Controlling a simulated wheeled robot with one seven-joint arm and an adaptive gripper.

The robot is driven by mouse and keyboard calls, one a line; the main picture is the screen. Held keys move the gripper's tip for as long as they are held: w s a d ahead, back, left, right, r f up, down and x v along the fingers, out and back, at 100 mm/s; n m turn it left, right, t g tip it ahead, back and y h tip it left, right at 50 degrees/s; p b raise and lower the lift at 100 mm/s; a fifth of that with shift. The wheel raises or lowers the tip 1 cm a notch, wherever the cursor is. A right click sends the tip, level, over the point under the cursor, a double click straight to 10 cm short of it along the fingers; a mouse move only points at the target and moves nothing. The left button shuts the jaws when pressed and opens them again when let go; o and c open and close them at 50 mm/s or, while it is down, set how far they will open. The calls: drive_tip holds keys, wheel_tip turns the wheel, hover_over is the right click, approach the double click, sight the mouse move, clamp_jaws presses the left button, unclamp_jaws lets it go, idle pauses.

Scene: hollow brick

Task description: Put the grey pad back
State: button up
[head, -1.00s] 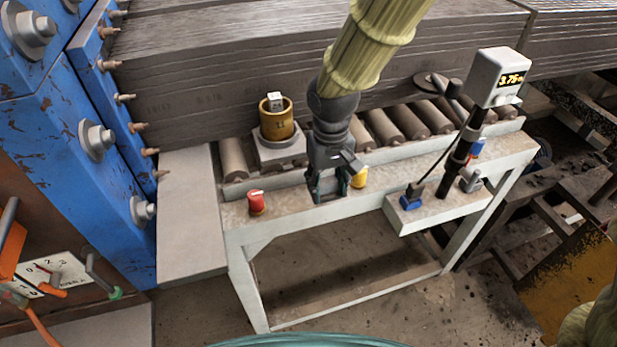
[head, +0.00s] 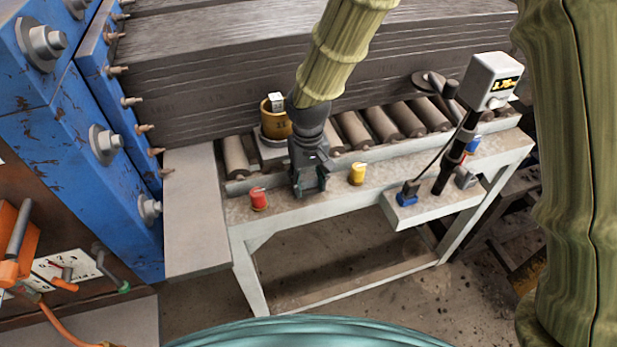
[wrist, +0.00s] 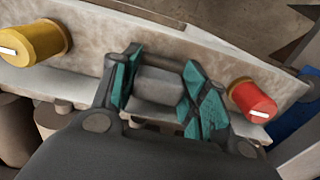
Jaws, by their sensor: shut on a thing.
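My gripper (head: 309,190) is over the pale front ledge of the roller bench (head: 330,205), between a red knob (head: 258,199) and a yellow knob (head: 357,174). In the wrist view, its teal fingers stand on both sides of a small grey block (wrist: 160,88), which looks like the grey pad, and my gripper is shut on it. The red knob (wrist: 253,99) and the yellow knob (wrist: 32,42) also show there, apart from the fingers. In the head view the fingers hide the pad. Whether it touches the ledge is unclear.
A yellow cylinder (head: 275,125) with a white-topped piece stands on a grey block, close behind my gripper. A readout on a post (head: 492,80) stands to the right. Rollers (head: 382,122) and dark slabs (head: 220,75) lie behind. A blue frame (head: 60,140) stands left.

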sight(309, 178)
drive_tip(key=shift+s+f, duration=0.1)
drive_tip(key=o, duration=1)
wheel_tip(309, 178, up, 12)
drive_tip(key=b, duration=0.2)
drive_tip(key=shift+b, duration=0.4)
